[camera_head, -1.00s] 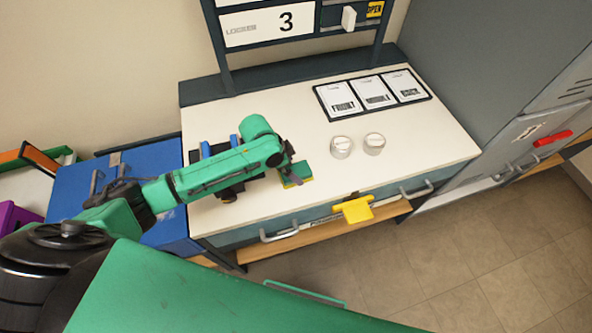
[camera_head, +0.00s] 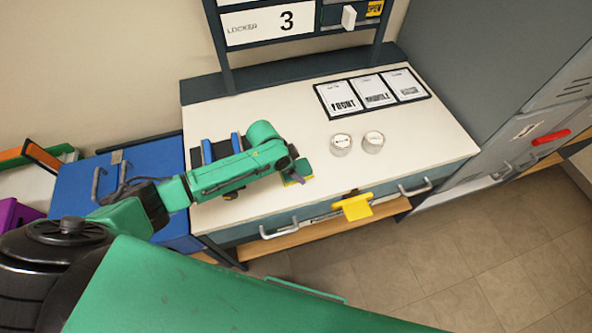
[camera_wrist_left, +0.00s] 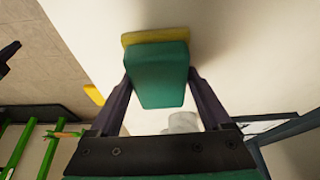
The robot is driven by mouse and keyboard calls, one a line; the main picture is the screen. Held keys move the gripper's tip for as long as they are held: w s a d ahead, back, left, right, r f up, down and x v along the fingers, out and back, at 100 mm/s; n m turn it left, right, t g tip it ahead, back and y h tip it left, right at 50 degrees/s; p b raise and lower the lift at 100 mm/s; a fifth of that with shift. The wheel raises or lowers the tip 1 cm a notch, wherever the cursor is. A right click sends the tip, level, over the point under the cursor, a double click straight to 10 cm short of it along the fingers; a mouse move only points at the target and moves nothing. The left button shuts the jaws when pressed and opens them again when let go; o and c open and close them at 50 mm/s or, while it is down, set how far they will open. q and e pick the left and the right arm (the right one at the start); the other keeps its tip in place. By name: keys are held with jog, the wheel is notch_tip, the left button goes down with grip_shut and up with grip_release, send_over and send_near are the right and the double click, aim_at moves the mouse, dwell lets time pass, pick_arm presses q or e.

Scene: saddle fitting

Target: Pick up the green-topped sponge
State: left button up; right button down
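The green-topped sponge (camera_head: 299,180), with a yellow underside, is on the pale worktop near its front edge. My left gripper (camera_head: 296,173) is over it and hides part of it in the head view. In the left wrist view the sponge (camera_wrist_left: 157,75) is between the two dark fingertips of my left gripper (camera_wrist_left: 160,76), one at each side. The fingertips are at or very close to its sides; I cannot tell whether they press on it. My right gripper is not in view.
Two white round containers (camera_head: 341,145) (camera_head: 373,142) stand right of the sponge. A dark-framed panel with three labels (camera_head: 374,92) lies behind them. A yellow tag (camera_head: 354,207) sticks out at the front edge. A blue box (camera_head: 73,187) is at left. The worktop's right side is clear.

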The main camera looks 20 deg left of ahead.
pick_arm(q)
notch_tip(320, 180, up, 20)
jog(key=shift+r+b, duration=0.25)
jog(key=shift+b, duration=0.75)
